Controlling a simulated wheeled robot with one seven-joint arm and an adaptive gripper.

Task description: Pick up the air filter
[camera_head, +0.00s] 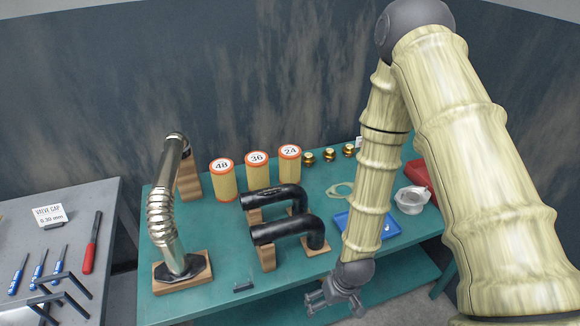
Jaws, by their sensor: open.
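Three cylindrical air filters stand upright in a row at the back of the teal table. They have yellow sides and orange rims, with white tops numbered 48 (224,184), 36 (258,172) and 24 (289,164). My gripper (335,304) hangs at the table's front edge, low and to the right of the black hoses. It is open and empty, well apart from the filters. My arm reaches down from the upper right and hides part of the table's right side.
Two black hoses (285,228) on wooden blocks stand in front of the filters. A metal exhaust pipe (162,212) rises at the left. Brass fittings (329,155), a blue tray (358,222) and a red bin (418,176) are at the right. A grey bench (75,205) with tools stands left.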

